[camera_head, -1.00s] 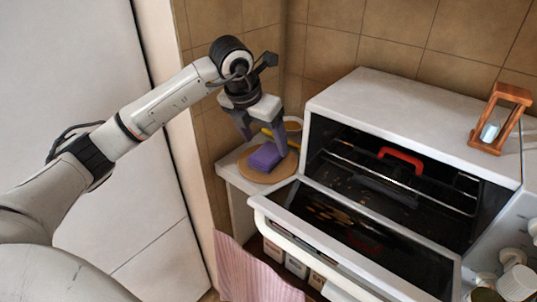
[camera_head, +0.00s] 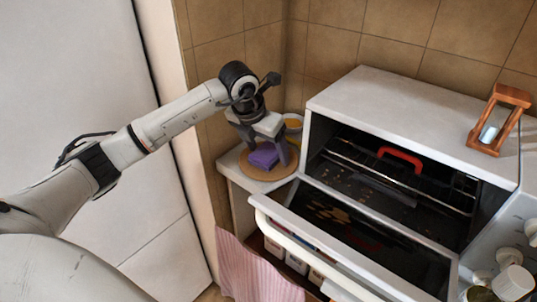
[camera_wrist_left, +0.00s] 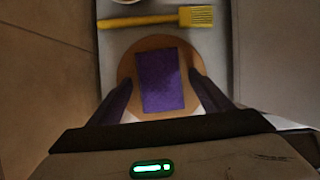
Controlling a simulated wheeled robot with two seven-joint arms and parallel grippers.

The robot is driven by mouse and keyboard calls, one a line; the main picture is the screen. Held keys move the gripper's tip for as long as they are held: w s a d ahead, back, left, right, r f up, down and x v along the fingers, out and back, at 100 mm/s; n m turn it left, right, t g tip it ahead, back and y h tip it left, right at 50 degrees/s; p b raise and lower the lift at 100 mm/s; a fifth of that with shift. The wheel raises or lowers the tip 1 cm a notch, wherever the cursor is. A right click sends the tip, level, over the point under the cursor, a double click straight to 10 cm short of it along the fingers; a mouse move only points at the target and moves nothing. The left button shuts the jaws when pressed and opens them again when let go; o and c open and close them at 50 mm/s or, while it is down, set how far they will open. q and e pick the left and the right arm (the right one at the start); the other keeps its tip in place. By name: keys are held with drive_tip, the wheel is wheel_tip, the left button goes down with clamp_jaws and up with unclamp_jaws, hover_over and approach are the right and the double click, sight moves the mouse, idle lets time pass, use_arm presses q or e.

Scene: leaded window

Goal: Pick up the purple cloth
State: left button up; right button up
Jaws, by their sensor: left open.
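The purple cloth (camera_head: 263,155) is a small folded block lying on a round tan board (camera_head: 268,177) on the counter left of the oven. In the left wrist view the cloth (camera_wrist_left: 160,80) lies between the two fingers, with a gap visible on its right side. My left gripper (camera_head: 266,155) is open and points down over the cloth, one finger on each side. It also shows in the left wrist view (camera_wrist_left: 160,95). It is unclear whether a finger touches the cloth. My right gripper is not in view.
A yellow-handled brush (camera_wrist_left: 155,19) lies beyond the board. A bowl (camera_head: 293,122) stands behind it. The toaster oven (camera_head: 410,115) has its door (camera_head: 360,235) open, close to the board's right. A wooden hourglass (camera_head: 499,120) stands on top. A tiled wall is behind.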

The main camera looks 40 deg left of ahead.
sight(267, 151)
use_arm(q)
drive_tip(key=shift+f, duration=0.1)
idle(0.3)
drive_tip(key=c, duration=1.1)
drive_tip(key=shift+w+r, duration=0.1)
drive_tip(key=shift+r, duration=0.55)
drive_tip(key=shift+c, duration=0.2)
wheel_tip(267, 151, up, 9)
drive_tip(key=shift+b, duration=0.45)
drive_tip(key=shift+r, duration=0.1)
drive_tip(key=shift+o, duration=1)
drive_tip(key=shift+c, duration=0.5)
